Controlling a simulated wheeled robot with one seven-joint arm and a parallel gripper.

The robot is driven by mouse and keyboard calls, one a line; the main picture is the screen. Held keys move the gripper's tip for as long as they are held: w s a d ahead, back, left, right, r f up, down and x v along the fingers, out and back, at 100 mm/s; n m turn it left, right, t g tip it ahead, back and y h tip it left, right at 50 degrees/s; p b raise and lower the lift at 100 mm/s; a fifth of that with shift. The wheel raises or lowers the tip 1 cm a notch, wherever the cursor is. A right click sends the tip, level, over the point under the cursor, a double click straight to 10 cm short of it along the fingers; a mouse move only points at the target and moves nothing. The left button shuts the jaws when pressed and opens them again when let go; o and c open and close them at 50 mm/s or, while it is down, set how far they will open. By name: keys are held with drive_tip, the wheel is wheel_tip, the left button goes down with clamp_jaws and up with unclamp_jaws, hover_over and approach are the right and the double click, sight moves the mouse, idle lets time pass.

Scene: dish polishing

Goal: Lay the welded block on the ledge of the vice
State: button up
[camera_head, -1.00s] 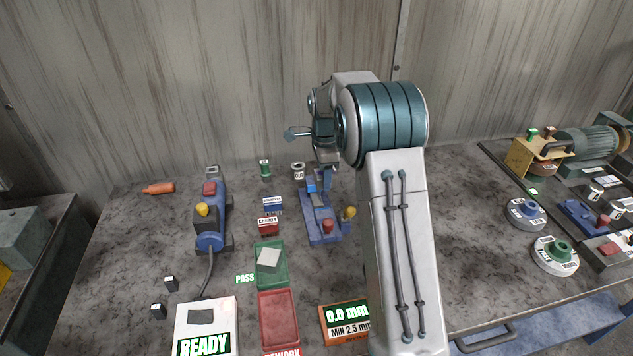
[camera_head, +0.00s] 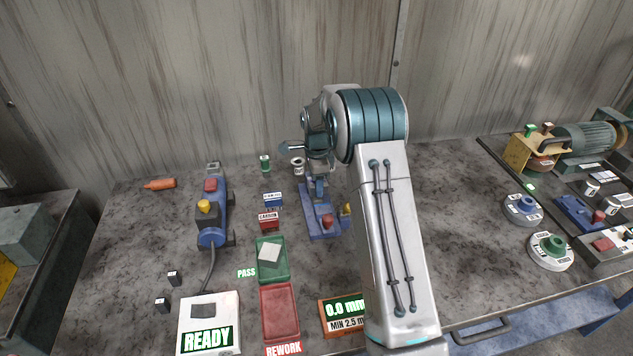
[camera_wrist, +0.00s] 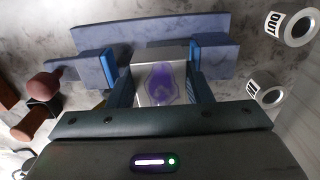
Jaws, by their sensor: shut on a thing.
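The welded block (camera_wrist: 160,78) is a pale metal piece with a purple heat stain, seen in the wrist view. My gripper (camera_wrist: 155,66) is shut on it, with a blue finger on each side. The blue vice (camera_wrist: 150,35) lies beyond and beneath the block, its raised parts showing to the left and right. In the head view the vice (camera_head: 322,222) stands on the bench, with my gripper (camera_head: 318,188) over its far part. My arm hides some of it and the block cannot be made out there. Whether the block touches the ledge cannot be told.
Red (camera_head: 328,220) and yellow (camera_head: 346,209) knobs are at the vice's near right. A white can (camera_head: 297,166) stands behind-left. A blue tool (camera_head: 212,220), green PASS tray (camera_head: 272,258) and red REWORK tray (camera_head: 280,311) lie left and in front. Bench between vice and right-hand fixtures is clear.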

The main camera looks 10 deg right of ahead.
drive_tip(key=shift+f+b, duration=0.3)
drive_tip(key=shift+f, duration=0.2)
drive_tip(key=o, duration=1.3)
drive_tip(key=shift+r, duration=0.15)
